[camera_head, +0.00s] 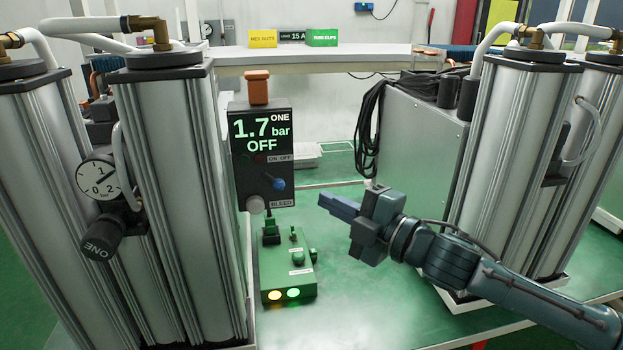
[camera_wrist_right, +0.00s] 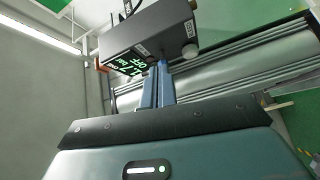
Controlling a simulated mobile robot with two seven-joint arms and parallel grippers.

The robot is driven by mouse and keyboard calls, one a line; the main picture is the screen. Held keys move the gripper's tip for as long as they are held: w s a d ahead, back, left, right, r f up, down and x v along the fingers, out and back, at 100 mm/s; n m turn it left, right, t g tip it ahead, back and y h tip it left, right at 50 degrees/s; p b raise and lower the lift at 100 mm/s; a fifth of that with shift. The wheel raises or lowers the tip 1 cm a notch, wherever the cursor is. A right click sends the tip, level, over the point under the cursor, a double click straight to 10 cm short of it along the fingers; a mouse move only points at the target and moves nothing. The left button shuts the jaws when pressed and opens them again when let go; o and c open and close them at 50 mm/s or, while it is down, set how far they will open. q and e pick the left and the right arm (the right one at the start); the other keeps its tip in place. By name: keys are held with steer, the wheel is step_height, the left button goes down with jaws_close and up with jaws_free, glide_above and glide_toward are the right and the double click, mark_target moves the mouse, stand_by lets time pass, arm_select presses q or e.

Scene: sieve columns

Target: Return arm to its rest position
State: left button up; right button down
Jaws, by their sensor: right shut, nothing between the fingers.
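My right arm (camera_head: 465,262) reaches in from the lower right in the head view. My right gripper (camera_head: 340,206) is shut and empty, its blue fingers pointing left. It is to the right of the dark control box (camera_head: 262,155), which reads "1.7 bar OFF" and "ONE". It appears apart from the box. The box carries a blue switch knob (camera_head: 277,184) and a pale bleed button (camera_head: 255,205). In the right wrist view, the closed fingers (camera_wrist_right: 157,85) point up toward the box (camera_wrist_right: 150,35). My left gripper is not in view.
Silver columns (camera_head: 175,190) stand at left, with a round gauge (camera_head: 98,180). More columns (camera_head: 512,150) stand at right beside a grey cabinet (camera_head: 420,150) with black cables. A green unit (camera_head: 286,262) with lit yellow and green lamps sits below the box. Green surface around it is clear.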

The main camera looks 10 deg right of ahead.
step_height(320, 180, down, 10)
steer(key=s+a+m+h, duration=0.1)
steer(key=s+a+m, duration=0.2)
steer(key=m, duration=0.3)
arm_select(q)
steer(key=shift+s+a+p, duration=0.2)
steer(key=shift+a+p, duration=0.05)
steer(key=shift+p, duration=0.55)
arm_select(e)
steer(key=s+d+f+m+g+h, duration=0.1)
steer(key=s+f+m+g+h, duration=0.1)
steer(key=s+f+m, duration=0.5)
steer(key=s+d+f+m+g+h, duration=0.2)
steer(key=s+f+m+h, duration=0.3)
steer(key=s+f, duration=0.6)
step_height(320, 180, down, 6)
steer(key=shift+s+d+r+m, duration=0.25)
steer(key=shift+d+m, duration=0.05)
steer(key=shift+m, duration=0.8)
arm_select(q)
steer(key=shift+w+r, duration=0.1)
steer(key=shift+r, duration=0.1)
